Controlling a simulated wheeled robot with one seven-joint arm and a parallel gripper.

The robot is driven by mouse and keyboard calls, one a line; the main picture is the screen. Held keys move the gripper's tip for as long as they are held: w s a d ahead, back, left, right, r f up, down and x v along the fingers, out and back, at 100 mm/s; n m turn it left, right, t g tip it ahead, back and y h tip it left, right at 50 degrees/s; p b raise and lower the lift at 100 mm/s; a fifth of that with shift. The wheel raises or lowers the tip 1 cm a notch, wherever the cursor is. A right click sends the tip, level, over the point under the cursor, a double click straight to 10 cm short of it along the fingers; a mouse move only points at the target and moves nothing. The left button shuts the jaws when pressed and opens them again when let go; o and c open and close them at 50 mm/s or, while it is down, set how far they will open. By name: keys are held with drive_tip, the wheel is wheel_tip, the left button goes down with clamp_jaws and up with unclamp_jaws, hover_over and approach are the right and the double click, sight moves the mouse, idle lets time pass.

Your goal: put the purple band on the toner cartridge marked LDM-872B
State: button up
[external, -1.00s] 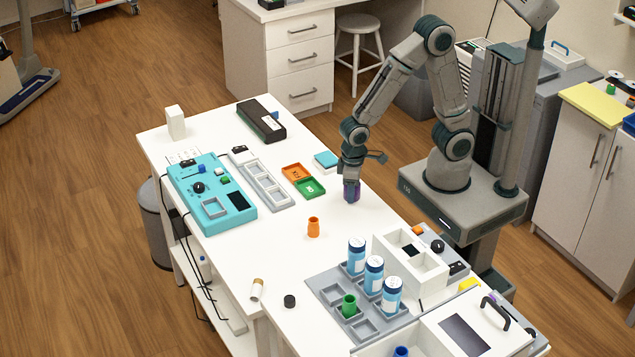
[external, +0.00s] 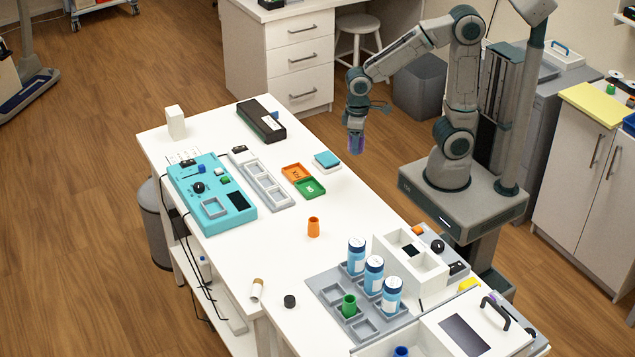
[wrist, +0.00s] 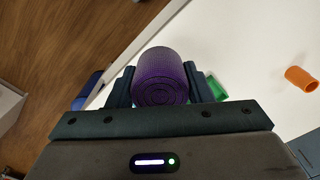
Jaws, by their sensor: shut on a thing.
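My gripper (external: 356,128) is shut on the purple band (external: 356,145), a rolled purple cylinder, raised above the table's far right edge. In the wrist view the purple band (wrist: 160,78) sits between the two fingers, its coiled end facing the camera. A long black box (external: 262,120) lies at the table's far end. I cannot read LDM-872B on anything, so I cannot tell which thing is the marked cartridge.
A white divided box (external: 425,275) stands beside the cylinders. The middle table is largely clear.

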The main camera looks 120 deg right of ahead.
drive_tip(key=shift+s+d+r, duration=0.35)
drive_tip(key=shift+d+r, duration=0.1)
drive_tip(key=shift+d, duration=0.15)
drive_tip(key=w+d+r+m+p, duration=0.2)
drive_tip(key=d+m, duration=0.7)
drive_tip(key=w+d+r+m+p, duration=0.2)
drive_tip(key=d+m+p, duration=0.1)
drive_tip(key=d+m, duration=0.55)
drive_tip(key=s+d+m+p, duration=0.3)
drive_tip(key=d+m+p, duration=0.1)
drive_tip(key=d+m, duration=1.35)
drive_tip(key=n+p, duration=0.2)
drive_tip(key=p, duration=0.1)
hover_over(272, 122)
wheel_tip(272, 122, down, 6)
drive_tip(key=shift+s+d+f, duration=0.1)
drive_tip(key=shift+f, duration=0.3)
drive_tip(key=shift+f+p, duration=0.3)
drive_tip(key=shift+f, duration=1.65)
